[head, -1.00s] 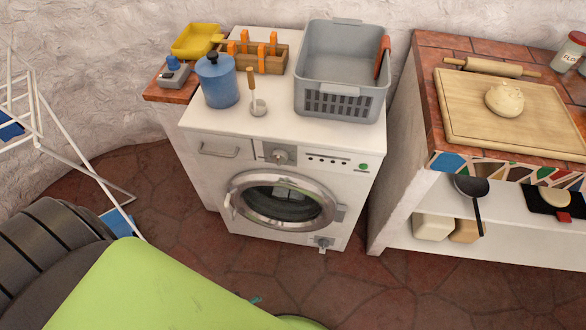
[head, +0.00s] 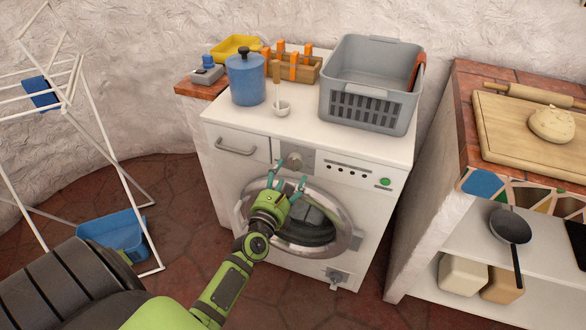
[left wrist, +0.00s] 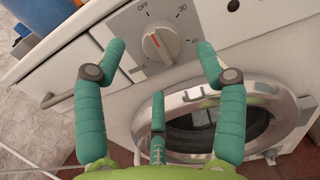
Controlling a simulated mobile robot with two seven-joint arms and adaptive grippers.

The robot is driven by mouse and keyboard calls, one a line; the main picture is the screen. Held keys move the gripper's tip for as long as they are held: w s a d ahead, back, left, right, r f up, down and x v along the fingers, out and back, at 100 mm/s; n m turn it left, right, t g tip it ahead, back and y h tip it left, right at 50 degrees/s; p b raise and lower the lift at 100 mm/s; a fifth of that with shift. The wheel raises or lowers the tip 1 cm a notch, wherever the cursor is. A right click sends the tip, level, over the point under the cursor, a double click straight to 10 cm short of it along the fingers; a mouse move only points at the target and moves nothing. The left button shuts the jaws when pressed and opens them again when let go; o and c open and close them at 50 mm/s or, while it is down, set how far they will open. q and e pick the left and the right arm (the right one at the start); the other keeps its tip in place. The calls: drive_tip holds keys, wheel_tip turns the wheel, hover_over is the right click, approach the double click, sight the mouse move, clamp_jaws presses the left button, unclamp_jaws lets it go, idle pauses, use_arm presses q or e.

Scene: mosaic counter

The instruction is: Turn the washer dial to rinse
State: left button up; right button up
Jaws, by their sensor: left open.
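The washer (head: 225,180) is white and stands against the wall. Its grey dial (head: 297,159) sits on the front panel above the round door. In the left wrist view the dial (left wrist: 160,43) has a red mark pointing up and slightly left, near the printed OFF; 30 and 40 are printed further right. No rinse label is readable. My left gripper (head: 289,172) is open and empty in front of the dial. In the left wrist view its teal fingers (left wrist: 161,58) spread on both sides of the dial, with no clear contact. My right gripper is not in view.
The door (head: 345,237) is below the dial. A drying rack (head: 90,110) is at left, a tiled counter (head: 467,120) at right.

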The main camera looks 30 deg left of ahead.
sight(293, 166)
use_arm(q)
drive_tip(key=x, duration=0.4)
drive_tip(key=shift+w, duration=0.4)
drive_tip(key=shift+c, duration=0.4)
drive_tip(key=c, duration=1.1)
